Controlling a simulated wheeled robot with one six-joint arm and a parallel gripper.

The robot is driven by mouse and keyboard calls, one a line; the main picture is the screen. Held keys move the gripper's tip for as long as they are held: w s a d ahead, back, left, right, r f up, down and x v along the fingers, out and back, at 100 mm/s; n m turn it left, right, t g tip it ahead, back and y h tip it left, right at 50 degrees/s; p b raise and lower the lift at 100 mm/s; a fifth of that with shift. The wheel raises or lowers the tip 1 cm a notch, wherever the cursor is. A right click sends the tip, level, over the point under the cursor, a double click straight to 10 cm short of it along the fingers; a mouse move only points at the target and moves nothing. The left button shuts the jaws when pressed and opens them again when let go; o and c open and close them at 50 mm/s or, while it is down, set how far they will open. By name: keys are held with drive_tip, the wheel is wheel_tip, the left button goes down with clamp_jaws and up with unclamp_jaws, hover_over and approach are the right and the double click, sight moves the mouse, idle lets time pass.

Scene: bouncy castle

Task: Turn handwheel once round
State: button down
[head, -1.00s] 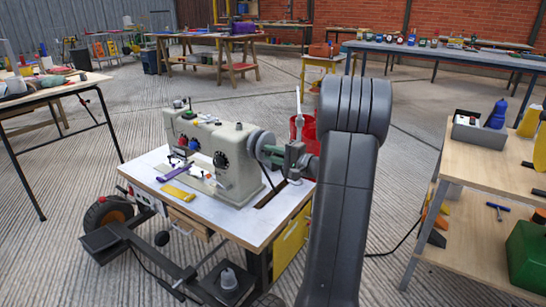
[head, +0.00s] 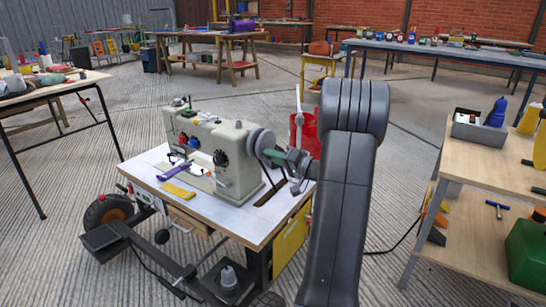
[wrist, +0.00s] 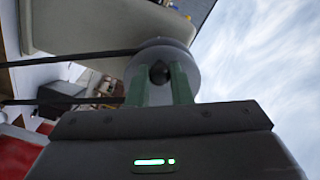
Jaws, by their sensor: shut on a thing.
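The handwheel (head: 261,138) is a grey disc on the right end of the cream sewing machine (head: 235,160). In the wrist view the handwheel (wrist: 160,54) shows as a round pale grey body with a small dark knob (wrist: 160,72) on its face. My gripper (head: 269,154) reaches it from the right, low on the wheel's face. Its two green fingers (wrist: 161,78) stand on either side of the knob and are shut on it. The knob is hidden behind the fingers in the head view.
The machine stands on a white-topped table (head: 150,178) with a yellow ruler-like piece (head: 178,191) and a purple piece (head: 174,170) on it. A red bin (head: 304,135) is behind my arm. A wooden bench (head: 480,165) stands at right. Open floor lies between them.

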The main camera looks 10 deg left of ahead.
drive_tip(key=shift+f, duration=0.1)
idle(0.3)
drive_tip(key=c, duration=1.3)
unclamp_jaws()
drive_tip(key=shift+d, duration=0.1)
drive_tip(key=p+v, duration=0.3)
drive_tip(key=v, duration=1)
drive_tip(key=shift+s+d, duration=0.15)
drive_tip(key=shift+d, duration=0.15)
